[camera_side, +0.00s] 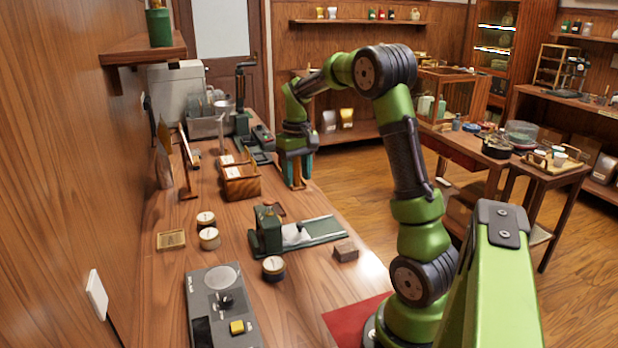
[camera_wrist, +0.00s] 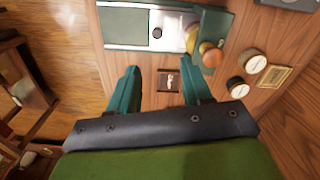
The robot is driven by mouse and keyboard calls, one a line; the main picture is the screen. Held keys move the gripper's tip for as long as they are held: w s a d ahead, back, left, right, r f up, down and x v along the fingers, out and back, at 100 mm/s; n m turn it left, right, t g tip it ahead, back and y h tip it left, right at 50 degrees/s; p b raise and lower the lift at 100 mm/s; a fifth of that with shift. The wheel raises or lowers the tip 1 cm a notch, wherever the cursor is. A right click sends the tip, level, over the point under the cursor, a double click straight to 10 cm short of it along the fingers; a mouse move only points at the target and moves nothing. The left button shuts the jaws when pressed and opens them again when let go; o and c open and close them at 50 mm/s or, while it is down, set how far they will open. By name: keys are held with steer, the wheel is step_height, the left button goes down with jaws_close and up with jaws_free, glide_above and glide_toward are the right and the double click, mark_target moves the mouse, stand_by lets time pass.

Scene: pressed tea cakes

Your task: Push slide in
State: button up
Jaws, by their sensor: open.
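The green press (camera_side: 266,230) stands mid-table with a long green base and a pale slide strip (camera_side: 322,229) running right from its upright body. A silver piece with a dark knob (camera_side: 299,228) sits on the base beside the body. In the wrist view the press (camera_wrist: 214,25) is at the top, with the pale strip (camera_wrist: 127,24) to its left and a round brass-brown knob (camera_wrist: 209,53) on it. My gripper (camera_side: 297,186) is open and empty, pointing down beyond the press, apart from it. The wrist view shows its two teal fingers (camera_wrist: 160,72) spread.
A small brown piece (camera_wrist: 168,80) lies on the table between my fingers in the wrist view. A wooden box (camera_side: 240,187) stands left of my gripper. Lidded jars (camera_side: 209,238) and a small tray (camera_side: 171,240) lie left; a brown block (camera_side: 345,251) lies right. The scale (camera_side: 220,310) is in front.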

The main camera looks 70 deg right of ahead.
steer(key=shift+r, duration=1.45)
steer(key=s+a+r+n+t+y, duration=0.1)
steer(key=s+a, duration=0.4)
steer(key=a, duration=0.9)
steer(key=s+a+r+n+t+y, duration=0.1)
steer(key=s+a+r+t, duration=0.2)
steer(key=a, duration=1.2)
steer(key=s+t, duration=0.2)
steer(key=t, duration=0.1)
steer(key=shift+s+r, duration=0.15)
steer(key=shift+s, duration=0.25)
